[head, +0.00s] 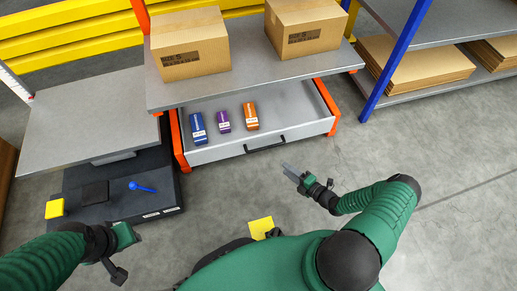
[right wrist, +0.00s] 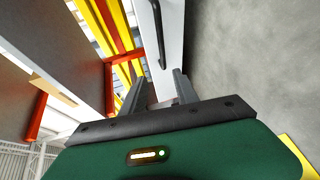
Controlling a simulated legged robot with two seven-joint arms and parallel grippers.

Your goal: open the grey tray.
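The grey tray (head: 290,112) is a drawer under the shelf, and it stands pulled out, with its inside showing. A blue box (head: 198,128), a purple box (head: 223,121) and an orange box (head: 251,115) are in it. Its black bar handle (head: 265,146) is on the front panel. My right gripper (head: 292,172) is just in front of the panel, to the right of the handle and apart from it. In the right wrist view its fingers (right wrist: 163,95) are spread with nothing between them, and the handle (right wrist: 159,38) lies beyond them. My left gripper (head: 121,258) is low at left, its fingers unclear.
Two cardboard boxes (head: 189,45) stand on the shelf (head: 250,75) above the tray. At left are a grey table (head: 85,115) and a dark platform (head: 120,180) with a blue spoon-like item (head: 141,187) and a yellow block (head: 55,208). The floor (head: 430,150) at right is clear.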

